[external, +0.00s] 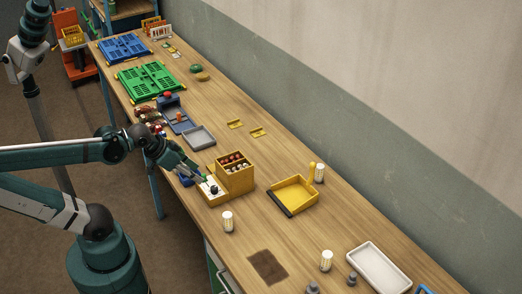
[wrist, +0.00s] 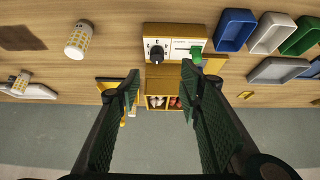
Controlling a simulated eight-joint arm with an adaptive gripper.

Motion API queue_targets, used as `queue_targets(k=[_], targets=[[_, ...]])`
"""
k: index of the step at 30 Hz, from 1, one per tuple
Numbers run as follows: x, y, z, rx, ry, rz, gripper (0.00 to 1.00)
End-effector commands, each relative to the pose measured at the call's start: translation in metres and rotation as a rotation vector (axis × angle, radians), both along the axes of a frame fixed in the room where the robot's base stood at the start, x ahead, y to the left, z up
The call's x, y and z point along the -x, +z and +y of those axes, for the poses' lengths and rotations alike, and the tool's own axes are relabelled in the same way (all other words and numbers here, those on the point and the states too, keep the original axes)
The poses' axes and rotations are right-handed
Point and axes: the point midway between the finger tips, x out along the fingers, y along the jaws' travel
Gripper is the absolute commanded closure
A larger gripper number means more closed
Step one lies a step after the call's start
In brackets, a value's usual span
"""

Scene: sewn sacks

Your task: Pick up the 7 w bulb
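No readable "7 W" marking shows, so I cannot tell which item is the 7 w bulb. A yellow box (external: 242,184) on the bench has a compartment rack (external: 235,160) with small red and white-topped items inside; the wrist view shows part of these contents (wrist: 163,102) between my fingers. The box's white panel (wrist: 175,31) carries a black dial (wrist: 156,53) and a green part (wrist: 196,53). My gripper (wrist: 160,77) is open, its fingers apart with nothing held. In the external view my gripper (external: 202,178) is above the panel side of the box.
White-and-yellow cylinders (external: 228,221) stand around the box; one shows in the wrist view (wrist: 78,40). A yellow tray (external: 292,196) is to the right, a grey tray (external: 199,137) behind, a white tray (external: 378,268) at front right.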

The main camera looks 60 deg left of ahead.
Motion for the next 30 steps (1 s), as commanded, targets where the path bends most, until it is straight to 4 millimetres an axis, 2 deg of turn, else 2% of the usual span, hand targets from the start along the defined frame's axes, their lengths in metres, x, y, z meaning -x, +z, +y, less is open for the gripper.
queue_targets(k=[6,8,20,30], targets=[[0.000,0.000,0.000,0.000,0.000,0.000,0.64],[0.000,0.000,0.000,0.000,0.000,0.000,0.60],[-0.002,0.002,-0.001,-0.002,-0.007,0.002,0.60],[-0.024,0.022,-0.019,-0.037,-0.094,0.038,0.60]])
